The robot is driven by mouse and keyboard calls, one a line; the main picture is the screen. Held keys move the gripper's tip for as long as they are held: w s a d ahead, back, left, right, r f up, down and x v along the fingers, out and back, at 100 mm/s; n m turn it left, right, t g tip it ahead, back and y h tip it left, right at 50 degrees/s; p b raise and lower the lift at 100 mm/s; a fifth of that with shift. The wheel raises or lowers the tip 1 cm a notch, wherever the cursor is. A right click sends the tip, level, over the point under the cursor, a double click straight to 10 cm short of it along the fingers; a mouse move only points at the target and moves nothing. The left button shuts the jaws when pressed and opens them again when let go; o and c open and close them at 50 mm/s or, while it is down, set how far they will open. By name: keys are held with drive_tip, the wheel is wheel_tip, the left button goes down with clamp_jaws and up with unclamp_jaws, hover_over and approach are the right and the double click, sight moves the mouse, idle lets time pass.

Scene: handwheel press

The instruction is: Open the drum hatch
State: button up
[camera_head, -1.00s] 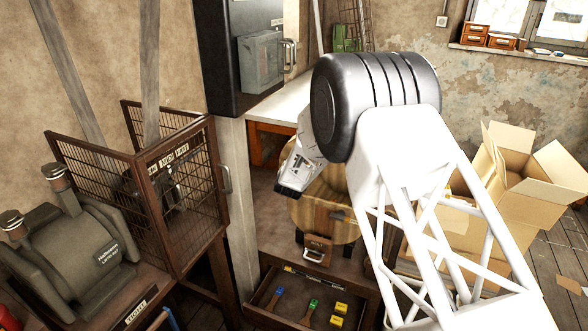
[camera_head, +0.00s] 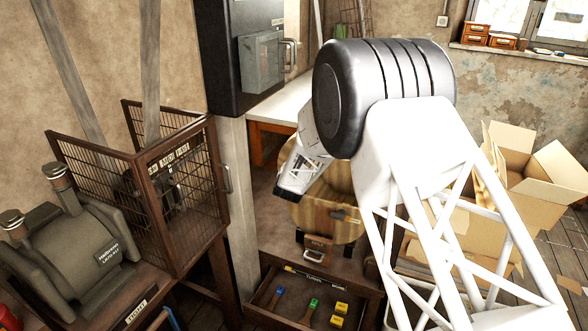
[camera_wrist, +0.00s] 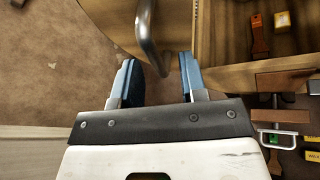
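The round wooden drum (camera_head: 345,218) stands on the bench, partly hidden behind my arm in the head view. In the wrist view, a wooden panel that looks like the hatch (camera_wrist: 105,14) carries a curved metal handle (camera_wrist: 144,32).
Below the drum are a wooden block with a metal pull (camera_head: 318,249) and an open drawer (camera_head: 262,297) holding brushes and yellow blocks. A wire-mesh cage (camera_head: 190,195) and grey machine (camera_head: 75,255) stand left. Cardboard boxes (camera_head: 535,180) stand right.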

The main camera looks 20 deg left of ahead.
drive_tip(key=shift+v, duration=2.25)
